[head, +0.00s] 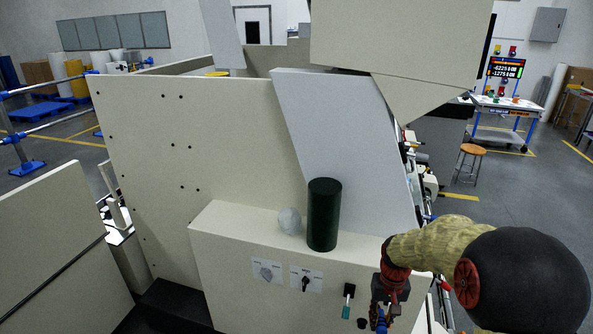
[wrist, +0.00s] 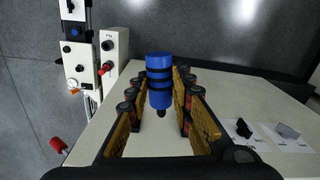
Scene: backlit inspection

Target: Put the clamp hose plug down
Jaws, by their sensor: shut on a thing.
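The clamp hose plug appears to be the blue cylinder with black bands (wrist: 160,93) in the wrist view. It sits between the two fingers of my gripper (wrist: 158,82), which are shut on it. A narrow dark tip shows at its near end. In the head view my gripper (head: 388,290) is low at the right, in front of the pale machine's right end. A bit of blue (head: 381,319) shows below it; the rest of the plug is hidden there.
A dark green cylinder (head: 324,214) and a pale grey lump (head: 289,221) stand on the machine's ledge (head: 225,219). Two white cards, left (head: 257,265) and right (head: 316,274), are on its front.

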